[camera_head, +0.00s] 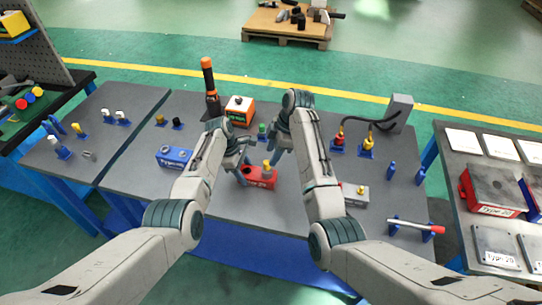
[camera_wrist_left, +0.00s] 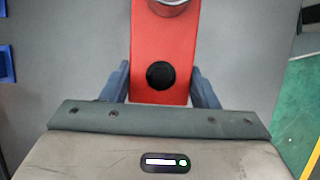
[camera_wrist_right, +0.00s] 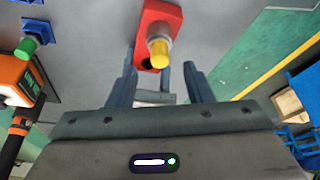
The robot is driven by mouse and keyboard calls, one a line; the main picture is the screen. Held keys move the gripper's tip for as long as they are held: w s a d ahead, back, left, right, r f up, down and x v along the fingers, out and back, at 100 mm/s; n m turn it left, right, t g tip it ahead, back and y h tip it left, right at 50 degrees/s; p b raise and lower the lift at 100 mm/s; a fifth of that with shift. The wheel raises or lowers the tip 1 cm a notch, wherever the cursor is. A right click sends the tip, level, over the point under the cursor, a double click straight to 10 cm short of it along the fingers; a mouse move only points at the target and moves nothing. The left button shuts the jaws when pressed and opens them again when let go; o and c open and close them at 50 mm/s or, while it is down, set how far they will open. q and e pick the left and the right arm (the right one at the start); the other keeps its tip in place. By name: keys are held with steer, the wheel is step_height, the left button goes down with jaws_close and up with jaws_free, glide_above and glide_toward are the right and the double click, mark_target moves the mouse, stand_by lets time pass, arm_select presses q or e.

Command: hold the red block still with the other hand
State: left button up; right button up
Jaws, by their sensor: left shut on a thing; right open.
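The red block (camera_head: 262,179) stands on the grey table and carries an upright yellow-topped piece (camera_head: 267,164). My left gripper (camera_head: 243,174) is shut on the left part of the red block. In the left wrist view the red block (camera_wrist_left: 165,45) lies between the two fingers, with a black round spot and a metal ring on its top. My right gripper (camera_head: 279,148) is open and empty, above and behind the block. In the right wrist view the red block (camera_wrist_right: 147,25) and the yellow cap (camera_wrist_right: 159,53) show beyond the open fingers.
A blue block (camera_head: 175,157) sits to the left. An orange box (camera_head: 240,110) and a dark orange-topped tool (camera_head: 210,85) stand behind. A grey block (camera_head: 355,194) and a cable stand (camera_head: 400,112) are to the right. Bare table lies in front of the red block.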

steer(key=shift+d+r, duration=0.1)
steer(key=shift+r, duration=0.25)
arm_select(q)
steer(key=o, duration=1.3)
steer(key=shift+c, duration=0.2)
arm_select(e)
steer(key=v, duration=0.7)
steer(key=shift+r, duration=0.2)
arm_select(q)
steer(key=shift+r, duration=0.1)
arm_select(e)
steer(key=shift+d, duration=0.1)
